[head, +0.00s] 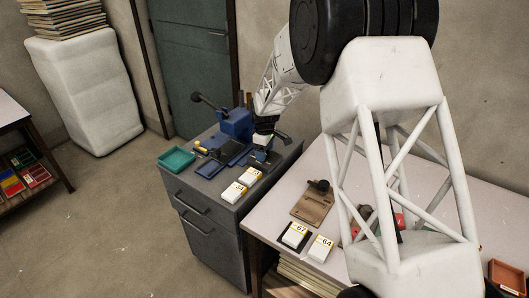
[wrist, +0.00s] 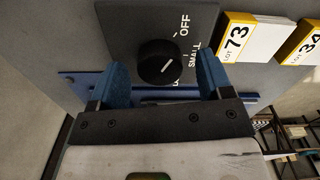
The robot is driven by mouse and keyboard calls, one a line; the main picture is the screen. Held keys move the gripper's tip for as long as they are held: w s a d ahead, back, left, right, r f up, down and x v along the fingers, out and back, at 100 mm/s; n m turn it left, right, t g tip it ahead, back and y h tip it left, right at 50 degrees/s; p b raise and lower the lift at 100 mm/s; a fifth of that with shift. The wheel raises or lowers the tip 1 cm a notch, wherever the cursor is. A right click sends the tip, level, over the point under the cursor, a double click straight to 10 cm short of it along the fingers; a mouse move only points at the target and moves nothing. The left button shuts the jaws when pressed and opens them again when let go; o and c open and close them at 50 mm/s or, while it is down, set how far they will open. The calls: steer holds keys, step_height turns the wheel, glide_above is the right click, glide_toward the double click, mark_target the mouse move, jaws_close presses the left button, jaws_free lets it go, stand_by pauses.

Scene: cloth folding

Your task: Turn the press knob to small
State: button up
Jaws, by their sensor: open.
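The press knob (wrist: 160,62) is a round black dial with a short white mark, on a dark panel (wrist: 125,25) lettered OFF, SMALL and a third label partly hidden by my gripper. The mark slants up and right, toward the side where SMALL is printed; I cannot tell if it lines up exactly. My gripper (wrist: 163,64) is open, one blue finger on each side of the knob, with visible gaps. In the head view my gripper (head: 264,139) is low over the grey cabinet, beside the blue press (head: 236,123); the knob is hidden there.
Card stacks marked 73 (wrist: 248,37) and 34 (wrist: 305,45) lie near the panel. A teal tray (head: 176,158) sits at the cabinet's left edge. On the table at right are a wooden board (head: 312,208) and stacks marked 67 (head: 296,234) and 64 (head: 320,247).

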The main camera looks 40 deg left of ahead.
steer(key=shift+f, duration=0.35)
steer(key=c, duration=0.9)
steer(key=shift+c, duration=0.2)
